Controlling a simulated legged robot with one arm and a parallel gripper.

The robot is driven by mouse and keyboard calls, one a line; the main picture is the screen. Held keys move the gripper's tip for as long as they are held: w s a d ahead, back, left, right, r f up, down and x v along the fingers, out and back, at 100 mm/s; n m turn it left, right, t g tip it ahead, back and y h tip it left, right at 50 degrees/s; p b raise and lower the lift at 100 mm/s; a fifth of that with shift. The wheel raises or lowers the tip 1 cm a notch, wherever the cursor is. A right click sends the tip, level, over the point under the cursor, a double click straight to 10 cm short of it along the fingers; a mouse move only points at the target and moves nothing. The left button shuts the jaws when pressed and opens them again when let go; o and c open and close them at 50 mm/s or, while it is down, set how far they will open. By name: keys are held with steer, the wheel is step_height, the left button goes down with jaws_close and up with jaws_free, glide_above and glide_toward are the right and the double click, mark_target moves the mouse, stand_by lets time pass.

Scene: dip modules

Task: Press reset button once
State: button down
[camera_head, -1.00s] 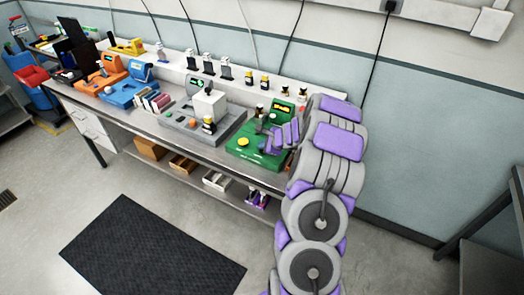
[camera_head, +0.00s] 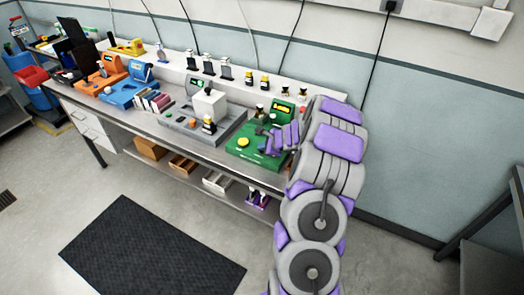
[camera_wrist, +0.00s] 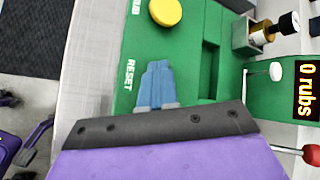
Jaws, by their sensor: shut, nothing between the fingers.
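The green module (camera_head: 252,152) stands at the right end of the bench. In the wrist view its panel (camera_wrist: 205,20) carries a white "RESET" label. A round yellow button (camera_wrist: 165,12) sits beside another label, partly cut off at the top edge; it also shows in the head view (camera_head: 243,141). My gripper (camera_wrist: 157,66) is shut and empty, its blue fingers over the panel just right of the "RESET" label. No reset button shows; the fingers cover the spot beside that label. I cannot tell whether the fingertips touch the panel.
The module's display (camera_wrist: 305,88) reads "0 rubs". A small dark-capped bottle (camera_wrist: 265,35), a white knob (camera_wrist: 276,71) and a red ball-ended lever (camera_wrist: 312,154) stand right of my fingers. A grey module (camera_head: 188,124) is farther left on the bench.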

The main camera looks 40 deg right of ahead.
steer(key=shift+r+p, duration=0.75)
steer(key=shift+r, duration=0.05)
steer(key=shift+r, duration=0.1)
step_height(320, 180, up, 5)
steer(key=p, duration=0.4)
steer(key=shift+p, duration=0.4)
steer(key=shift+a, duration=0.1)
